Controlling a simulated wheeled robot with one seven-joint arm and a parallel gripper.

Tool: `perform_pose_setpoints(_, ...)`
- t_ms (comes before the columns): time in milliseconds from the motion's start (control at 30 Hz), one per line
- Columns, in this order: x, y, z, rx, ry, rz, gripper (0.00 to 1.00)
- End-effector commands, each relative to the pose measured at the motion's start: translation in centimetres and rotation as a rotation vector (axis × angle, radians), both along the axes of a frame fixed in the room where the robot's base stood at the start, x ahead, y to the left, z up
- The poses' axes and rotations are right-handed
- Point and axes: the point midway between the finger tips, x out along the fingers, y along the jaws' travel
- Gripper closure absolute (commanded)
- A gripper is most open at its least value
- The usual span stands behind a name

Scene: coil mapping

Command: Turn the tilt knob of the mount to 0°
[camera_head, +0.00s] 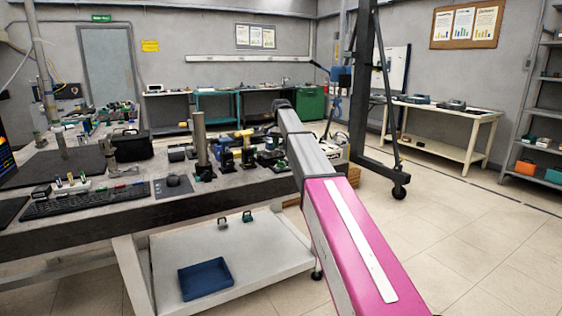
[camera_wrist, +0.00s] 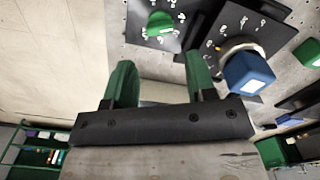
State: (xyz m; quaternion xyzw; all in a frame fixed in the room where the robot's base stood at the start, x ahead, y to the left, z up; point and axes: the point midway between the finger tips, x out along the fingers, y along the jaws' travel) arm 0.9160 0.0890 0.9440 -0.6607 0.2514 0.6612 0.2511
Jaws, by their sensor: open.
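In the wrist view, a green knob (camera_wrist: 160,23) sits on a black dial plate with white marks at the top centre. A blue block-shaped knob (camera_wrist: 248,72) with a pale ring behind it sits at another marked black dial (camera_wrist: 228,22) on the right. I cannot tell which one is the mount's tilt knob, and the dial figures are too small to read. My gripper (camera_wrist: 159,63) is open and empty. Its green fingers point toward the green knob, apart from it, with the blue knob to their right. In the head view, my arm hides the gripper.
The grey workbench (camera_head: 100,217) holds a tall metal post (camera_head: 200,140), several small optical parts, a keyboard (camera_head: 86,200) and a mouse (camera_head: 173,185). A blue tray (camera_head: 205,280) lies on the lower shelf. A black hoist frame (camera_head: 362,110) stands behind my arm. Floor at right is clear.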

Motion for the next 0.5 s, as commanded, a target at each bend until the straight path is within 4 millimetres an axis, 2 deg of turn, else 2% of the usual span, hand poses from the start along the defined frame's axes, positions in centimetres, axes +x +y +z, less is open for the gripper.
perform_pose_setpoints(100,-0.1,0.0,-2.4,0.000,0.001,0.001,0.49)
perform_pose_setpoints(300,-0.1,0.0,-5.5,0.000,0.000,0.001,0.49)
perform_pose_setpoints(500,0.0,0.0,-7.2,0.000,0.000,0.001,0.49)
